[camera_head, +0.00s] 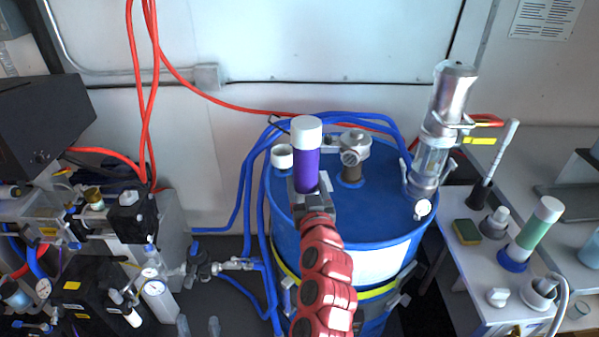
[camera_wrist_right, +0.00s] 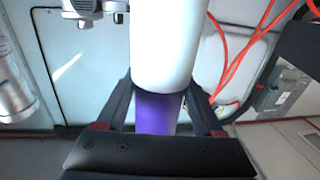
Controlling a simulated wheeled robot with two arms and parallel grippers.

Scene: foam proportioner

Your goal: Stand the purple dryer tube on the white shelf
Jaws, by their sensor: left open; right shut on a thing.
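The purple dryer tube (camera_head: 306,170) has a white cap and is roughly upright above the top of the blue drum. My right gripper (camera_head: 311,188), at the end of the red arm, is shut on its lower part. In the right wrist view the tube (camera_wrist_right: 157,113) sits between the dark fingers of this gripper (camera_wrist_right: 160,105), cap pointing up and filling the upper middle. The tube's lower end is hidden by the gripper. A white shelf surface (camera_head: 455,201) is at the right, beside the drum. I cannot make out my left gripper.
The blue drum (camera_head: 386,220) carries fittings and a tall silver cylinder (camera_head: 452,92). The shelf holds a sponge (camera_head: 466,231), a green tube (camera_head: 533,232) with white cap on a blue base, and small white parts. Red hoses (camera_head: 137,70) and pump equipment are at left.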

